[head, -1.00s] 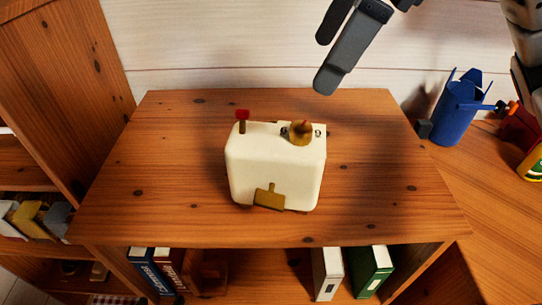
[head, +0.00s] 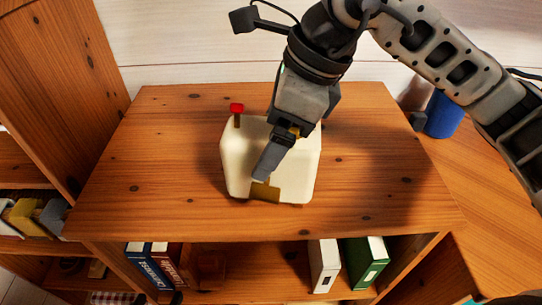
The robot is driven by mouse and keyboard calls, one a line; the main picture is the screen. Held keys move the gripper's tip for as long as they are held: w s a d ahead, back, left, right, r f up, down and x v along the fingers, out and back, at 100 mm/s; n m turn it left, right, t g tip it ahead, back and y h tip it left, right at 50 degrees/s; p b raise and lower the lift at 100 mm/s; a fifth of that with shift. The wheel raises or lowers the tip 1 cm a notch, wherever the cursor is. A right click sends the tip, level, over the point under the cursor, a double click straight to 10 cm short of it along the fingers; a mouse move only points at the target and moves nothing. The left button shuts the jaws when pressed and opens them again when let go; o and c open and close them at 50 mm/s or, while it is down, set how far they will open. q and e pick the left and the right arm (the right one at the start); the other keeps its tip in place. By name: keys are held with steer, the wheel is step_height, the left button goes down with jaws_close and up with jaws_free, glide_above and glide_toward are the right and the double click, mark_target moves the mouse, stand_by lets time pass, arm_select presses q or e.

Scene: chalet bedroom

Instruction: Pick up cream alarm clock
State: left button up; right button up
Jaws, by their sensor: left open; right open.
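The cream alarm clock (head: 237,165) stands upright on the wooden top of a low shelf unit (head: 150,150). It is a rounded cream box with a red-tipped knob (head: 236,110) at its top left and a brass plate (head: 264,193) low on its near face. My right gripper (head: 272,160) reaches in from the upper right, over the clock and in front of it in the picture. One grey finger covers part of the near face; the other finger is mostly hidden. The gripper is open, and I cannot tell whether it touches the clock. My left gripper is not in view.
A blue container (head: 443,115) stands on the lower wooden surface at right, partly behind my arm. Books and binders (head: 324,265) stand on the shelf below the top. A tall wooden cabinet (head: 60,90) rises at left. The top around the clock is clear.

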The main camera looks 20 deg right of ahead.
steer(key=shift+a+f, duration=0.1)
steer(key=shift+f, duration=0.1)
steer(key=c, duration=1.5)
steer(key=shift+r, duration=0.1)
steer(key=shift+c, duration=1.3)
